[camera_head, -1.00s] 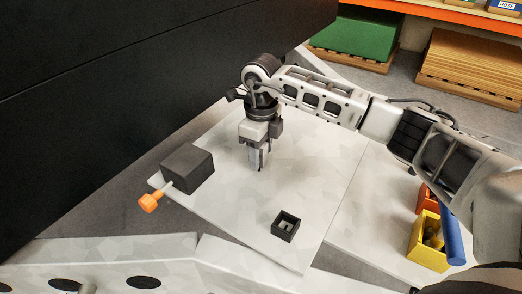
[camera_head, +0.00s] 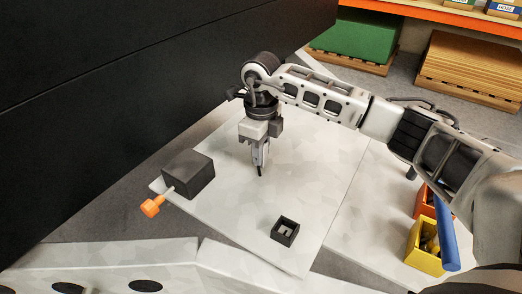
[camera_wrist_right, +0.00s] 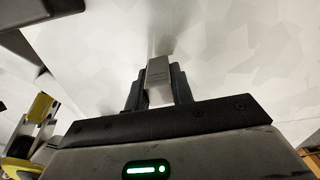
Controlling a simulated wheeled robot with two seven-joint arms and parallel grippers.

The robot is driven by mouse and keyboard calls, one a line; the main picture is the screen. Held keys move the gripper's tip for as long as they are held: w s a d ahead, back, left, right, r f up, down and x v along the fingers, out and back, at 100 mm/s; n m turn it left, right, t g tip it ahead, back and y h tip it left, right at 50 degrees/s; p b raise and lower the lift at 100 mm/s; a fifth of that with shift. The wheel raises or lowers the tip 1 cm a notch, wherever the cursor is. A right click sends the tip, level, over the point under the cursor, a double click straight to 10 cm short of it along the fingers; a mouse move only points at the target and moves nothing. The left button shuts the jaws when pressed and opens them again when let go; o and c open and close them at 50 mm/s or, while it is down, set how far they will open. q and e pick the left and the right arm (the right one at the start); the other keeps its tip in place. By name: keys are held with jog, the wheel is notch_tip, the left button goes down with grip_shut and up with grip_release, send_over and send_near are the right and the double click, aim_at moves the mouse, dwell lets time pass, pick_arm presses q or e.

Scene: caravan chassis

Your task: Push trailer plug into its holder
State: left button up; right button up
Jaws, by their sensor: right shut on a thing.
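My right gripper (camera_head: 260,165) points down over the pale plate, near its middle, and is shut on a small grey block, which I take to be the trailer plug (camera_wrist_right: 158,70). In the right wrist view the plug sits between the two dark fingers. Its lower end is hard to make out in the head view. A small black square open-topped socket (camera_head: 286,231), which looks like the holder, stands on the plate in front and to the right of the gripper, apart from it. My left gripper is not in view.
A dark box (camera_head: 188,175) with an orange knob (camera_head: 152,206) on a rod sits at the plate's left edge. A tall black wall (camera_head: 130,90) rises behind. Yellow (camera_head: 425,255) and orange bins with a blue cylinder (camera_head: 447,235) stand right. The plate (camera_head: 320,185) between gripper and socket is clear.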

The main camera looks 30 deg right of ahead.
jog(key=shift+r+p, duration=0.95)
jog(key=shift+r, duration=0.65)
